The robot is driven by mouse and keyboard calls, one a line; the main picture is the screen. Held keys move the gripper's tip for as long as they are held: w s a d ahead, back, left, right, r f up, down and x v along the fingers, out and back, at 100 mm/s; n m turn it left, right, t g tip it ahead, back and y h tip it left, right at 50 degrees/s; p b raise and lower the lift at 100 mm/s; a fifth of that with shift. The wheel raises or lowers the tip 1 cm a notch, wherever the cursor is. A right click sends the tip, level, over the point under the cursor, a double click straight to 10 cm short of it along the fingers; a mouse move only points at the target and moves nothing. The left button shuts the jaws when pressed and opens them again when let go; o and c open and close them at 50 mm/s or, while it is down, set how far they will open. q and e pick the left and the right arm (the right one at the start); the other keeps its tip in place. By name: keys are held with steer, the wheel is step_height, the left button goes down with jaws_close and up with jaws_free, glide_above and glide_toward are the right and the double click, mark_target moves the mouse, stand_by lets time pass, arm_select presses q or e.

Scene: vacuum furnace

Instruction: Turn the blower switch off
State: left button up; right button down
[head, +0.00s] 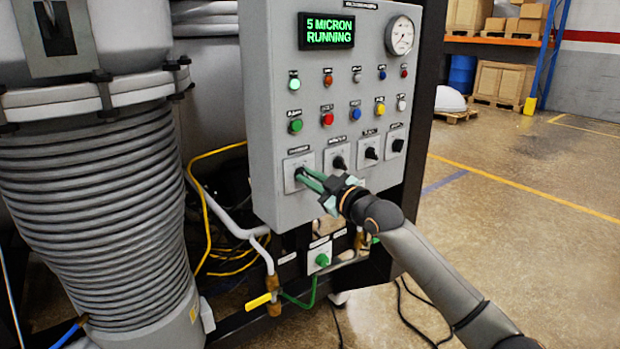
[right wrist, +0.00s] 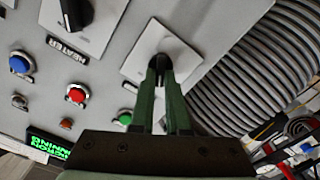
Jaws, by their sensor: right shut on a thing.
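The grey control panel (head: 262,110) carries a row of black rotary switches on white plates. My right gripper (head: 308,180) has its green fingers shut on the knob of the leftmost switch (head: 291,184). In the right wrist view the same gripper (right wrist: 160,75) closes around the black knob of this switch (right wrist: 159,60), whose plate sits tilted in the picture. The label above this switch is too small to read in the head view. The switch beside it (right wrist: 75,14) is labelled HEATER. My left gripper is out of view.
A green display (head: 327,31) reads 5 MICRON RUNNING, near a round gauge (head: 400,36). Coloured buttons sit above the switches. A ribbed grey column (head: 90,200) stands at left, and a yellow-handled valve (head: 258,301) below. The floor at right is open.

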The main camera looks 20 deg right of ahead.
steer(key=c, duration=1)
jaws_free()
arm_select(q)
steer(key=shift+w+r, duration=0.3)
arm_select(e)
steer(key=shift+o, duration=0.5)
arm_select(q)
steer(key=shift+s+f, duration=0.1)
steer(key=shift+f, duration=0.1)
arm_select(e)
steer(key=v, duration=1.2)
steer(key=shift+s, duration=0.25)
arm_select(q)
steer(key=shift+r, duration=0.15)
